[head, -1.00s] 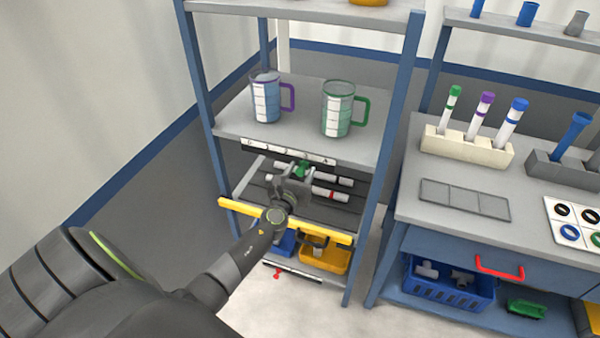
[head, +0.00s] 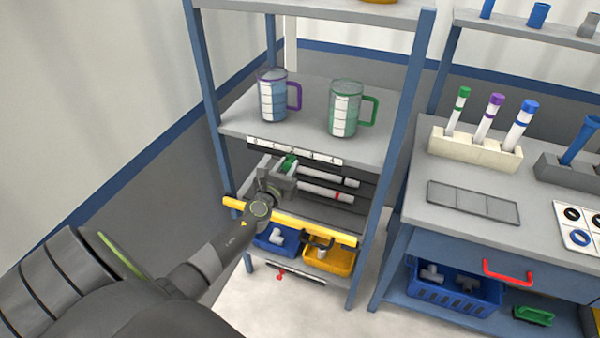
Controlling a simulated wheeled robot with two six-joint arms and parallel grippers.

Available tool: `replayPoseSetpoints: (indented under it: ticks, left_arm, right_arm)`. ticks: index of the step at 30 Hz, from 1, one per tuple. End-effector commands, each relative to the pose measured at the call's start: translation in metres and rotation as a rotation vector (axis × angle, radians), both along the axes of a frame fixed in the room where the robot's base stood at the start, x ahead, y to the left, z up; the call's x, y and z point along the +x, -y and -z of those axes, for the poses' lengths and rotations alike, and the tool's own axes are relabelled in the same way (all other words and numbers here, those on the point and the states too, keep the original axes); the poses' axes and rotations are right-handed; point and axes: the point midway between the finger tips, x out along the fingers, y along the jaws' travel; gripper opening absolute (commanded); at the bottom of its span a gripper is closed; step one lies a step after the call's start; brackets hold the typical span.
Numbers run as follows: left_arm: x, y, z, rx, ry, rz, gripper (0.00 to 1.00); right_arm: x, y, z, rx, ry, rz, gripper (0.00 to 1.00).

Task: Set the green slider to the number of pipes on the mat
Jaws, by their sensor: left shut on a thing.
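The green slider (head: 288,163) sits on a numbered scale (head: 320,158) along the front edge of the shelf that bears the cups. My left gripper (head: 284,175) is shut on it, a little left of the scale's middle. Below, on the dark mat (head: 362,191), lie a white pipe with a grey end (head: 343,182) and a white pipe with a red band (head: 325,196). My gripper hides their left parts and part of the mat, so I cannot tell the full number of pipes. My right gripper is not in view.
A yellow bar (head: 300,227) runs along the front of the mat's shelf. Above stand a purple-handled cup (head: 273,97) and a green-handled cup (head: 344,110). A blue bin (head: 275,241) and a yellow bin (head: 330,262) are below. A workbench stands at right.

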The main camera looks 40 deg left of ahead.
Motion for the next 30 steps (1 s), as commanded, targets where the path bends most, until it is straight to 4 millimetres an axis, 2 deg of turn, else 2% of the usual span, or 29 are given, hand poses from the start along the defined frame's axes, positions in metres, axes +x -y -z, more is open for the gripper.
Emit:
replayPoseSetpoints:
  ticks: [10, 11, 15, 25, 30]
  left_arm:
    - [-0.002, -0.004, 0.001, -0.004, -0.002, 0.001, 0.00]
    - [-0.002, -0.004, 0.001, -0.004, -0.002, 0.001, 0.30]
    - [-0.002, -0.004, 0.001, -0.004, -0.002, 0.001, 0.46]
    - [-0.004, -0.003, 0.001, -0.003, -0.001, 0.001, 0.46]
    - [-0.023, 0.001, 0.001, -0.005, -0.003, 0.001, 0.46]
  right_arm:
    - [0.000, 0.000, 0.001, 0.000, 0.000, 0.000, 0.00]
    - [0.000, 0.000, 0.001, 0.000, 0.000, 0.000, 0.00]
    - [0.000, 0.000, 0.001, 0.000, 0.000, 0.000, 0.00]
    - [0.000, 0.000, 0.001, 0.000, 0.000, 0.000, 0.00]
    - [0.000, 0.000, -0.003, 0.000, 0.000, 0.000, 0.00]
